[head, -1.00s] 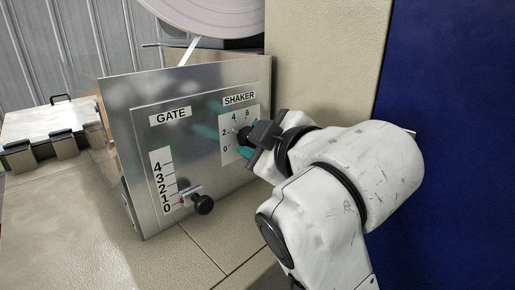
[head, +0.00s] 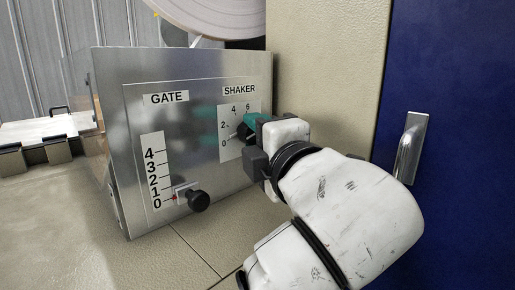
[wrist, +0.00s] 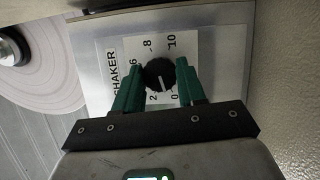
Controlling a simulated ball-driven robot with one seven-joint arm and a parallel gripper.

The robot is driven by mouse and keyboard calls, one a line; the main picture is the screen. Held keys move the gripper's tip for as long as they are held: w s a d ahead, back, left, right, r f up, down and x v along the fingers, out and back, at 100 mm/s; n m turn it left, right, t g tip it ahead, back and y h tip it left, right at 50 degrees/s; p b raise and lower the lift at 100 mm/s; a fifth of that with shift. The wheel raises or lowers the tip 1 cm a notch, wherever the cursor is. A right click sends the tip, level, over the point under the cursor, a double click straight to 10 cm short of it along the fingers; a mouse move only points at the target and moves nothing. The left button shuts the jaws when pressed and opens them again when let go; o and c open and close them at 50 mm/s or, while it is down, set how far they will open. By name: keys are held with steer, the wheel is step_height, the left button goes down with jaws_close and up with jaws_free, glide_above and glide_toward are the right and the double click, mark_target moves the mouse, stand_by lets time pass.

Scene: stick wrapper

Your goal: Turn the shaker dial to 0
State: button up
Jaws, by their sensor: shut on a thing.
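The shaker dial (wrist: 157,74) is a round black knob on a white numbered scale, between my green fingers in the wrist view. My gripper (wrist: 159,72) is shut on it, one finger on each side. A pale line on the dial points down and slightly right in that view, toward the 0 end of the scale; its exact reading is hard to tell. In the head view, the dial (head: 242,131) is partly hidden behind my gripper (head: 250,127). The SHAKER label (head: 239,90) sits above the scale.
The same metal panel (head: 205,135) carries a GATE scale (head: 154,176) with a black knob (head: 198,201) near 0. A beige wall (head: 320,75) stands right of the panel, then a blue door (head: 450,90) with a metal handle (head: 410,146). A tan surface lies below.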

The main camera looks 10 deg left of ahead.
steer(key=shift+f+n+b, duration=0.15)
steer(key=shift+n+b, duration=0.25)
steer(key=shift+n, duration=0.2)
steer(key=shift+n+y, duration=0.3)
steer(key=o, duration=1.1)
steer(key=shift+c, duration=0.2)
steer(key=shift+s, duration=0.1)
steer(key=v, duration=1)
steer(key=shift+s+b, duration=0.3)
steer(key=shift+b, duration=0.15)
steer(key=shift+d+f, duration=0.15)
steer(key=shift+f, duration=0.05)
